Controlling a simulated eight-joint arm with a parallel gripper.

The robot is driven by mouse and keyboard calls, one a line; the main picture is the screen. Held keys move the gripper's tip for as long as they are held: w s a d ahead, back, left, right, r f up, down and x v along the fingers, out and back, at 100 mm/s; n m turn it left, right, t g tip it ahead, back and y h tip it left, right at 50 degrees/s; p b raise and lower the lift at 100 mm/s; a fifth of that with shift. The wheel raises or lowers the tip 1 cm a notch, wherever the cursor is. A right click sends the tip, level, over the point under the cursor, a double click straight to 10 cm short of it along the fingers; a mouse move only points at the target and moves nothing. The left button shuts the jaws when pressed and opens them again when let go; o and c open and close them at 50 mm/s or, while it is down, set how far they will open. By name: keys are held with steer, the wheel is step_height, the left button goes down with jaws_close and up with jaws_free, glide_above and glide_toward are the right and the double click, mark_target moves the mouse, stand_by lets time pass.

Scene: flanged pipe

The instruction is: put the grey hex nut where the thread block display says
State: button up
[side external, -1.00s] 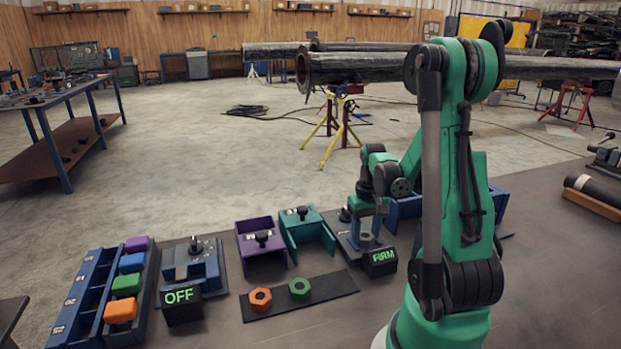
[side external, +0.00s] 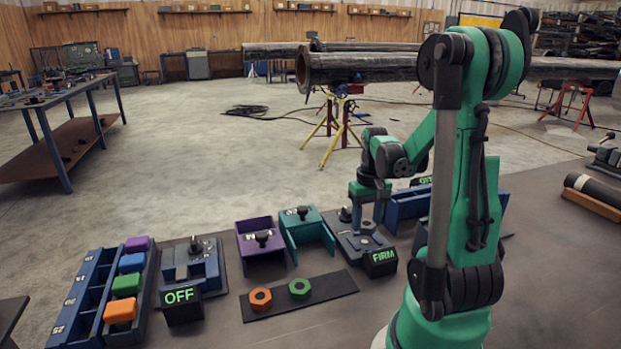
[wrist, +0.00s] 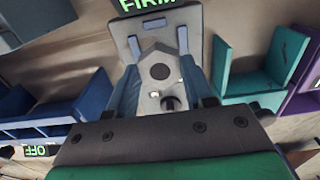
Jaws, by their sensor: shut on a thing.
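My gripper (side external: 368,212) is above the thread block (side external: 362,243). In the wrist view, the gripper (wrist: 160,85) is shut on the grey hex nut (wrist: 158,58), whose dark hole shows between the two blue fingers. The nut is hard to make out in the side view. The thread block display (side external: 380,256) reads FIRM in green; its lower part also shows at the top of the wrist view (wrist: 148,5). A black knob (side external: 345,214) stands at the block's back left.
A purple bin (side external: 262,264) and a teal bin (side external: 308,240) stand left of the block, a blue tray (side external: 405,208) right. Another display (side external: 181,306) reads OFF.

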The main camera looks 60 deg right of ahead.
step_height(320, 180, up, 9)
steer(key=n, duration=0.6)
glide_above(255, 220)
steer(key=s+a, duration=0.2)
step_height(255, 220, down, 4)
steer(key=shift+w+f, duration=0.15)
steer(key=shift+f, duration=0.25)
steer(key=shift+f, duration=0.1)
stand_by(0.4)
steer(key=shift+f, duration=1.95)
steer(key=shift+f, duration=1.3)
